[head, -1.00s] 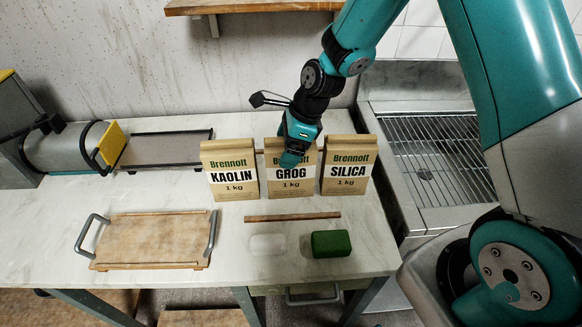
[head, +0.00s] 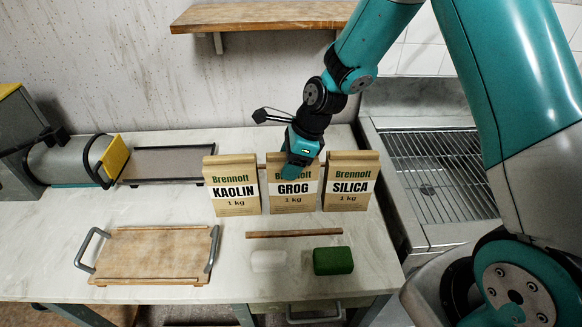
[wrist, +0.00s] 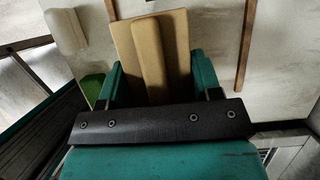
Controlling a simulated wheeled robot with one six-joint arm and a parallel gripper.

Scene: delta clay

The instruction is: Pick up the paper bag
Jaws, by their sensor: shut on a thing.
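Three tan paper bags stand upright in a row on the pale worktop in the head view: KAOLIN (head: 233,187) on the left, GROG (head: 291,191) in the middle and SILICA (head: 349,184) on the right. My gripper (head: 293,170) is shut on the top of the GROG bag and covers part of its upper front. In the wrist view, the folded tan top of the held bag (wrist: 160,50) sits between the teal fingers of my gripper (wrist: 158,82). I cannot see any clear gap under this bag.
A thin wooden stick (head: 294,234), a white block (head: 268,260) and a green block (head: 333,261) lie in front of the bags. A handled wooden board (head: 152,255) lies left. A wall shelf (head: 262,15) is above; a metal-grated sink (head: 440,175) is right.

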